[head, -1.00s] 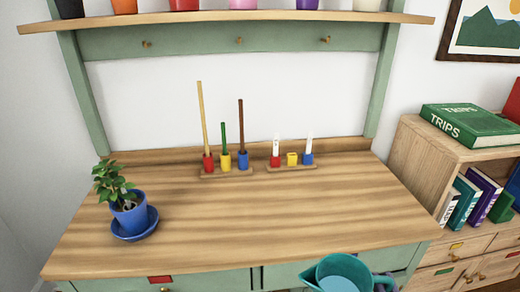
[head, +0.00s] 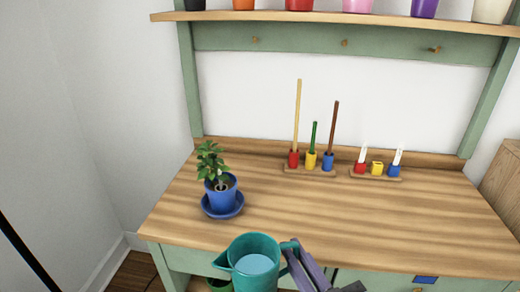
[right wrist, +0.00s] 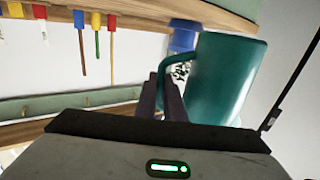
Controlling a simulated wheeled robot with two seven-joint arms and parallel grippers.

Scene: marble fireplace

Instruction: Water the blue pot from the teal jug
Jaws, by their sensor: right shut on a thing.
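The blue pot (head: 221,192) holds a leafy green plant and stands upright on a blue saucer (head: 222,210), on the left part of the wooden bench. The teal jug (head: 240,278) is upright, with pale blue water showing inside. It is in front of the bench's front edge, nearer to me than the pot and apart from it. My right gripper (head: 295,255) is shut on the jug's handle. In the right wrist view the fingers (right wrist: 168,95) are at the handle, beside the jug (right wrist: 222,85); the blue pot (right wrist: 183,37) is partly hidden behind it. My left gripper is not in view.
Two small wooden racks with coloured holders (head: 310,160) (head: 377,169) stand at the back of the bench. A shelf (head: 340,22) with several coloured pots is above. The bench top (head: 330,220) is clear right of the pot. A wall is on the left.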

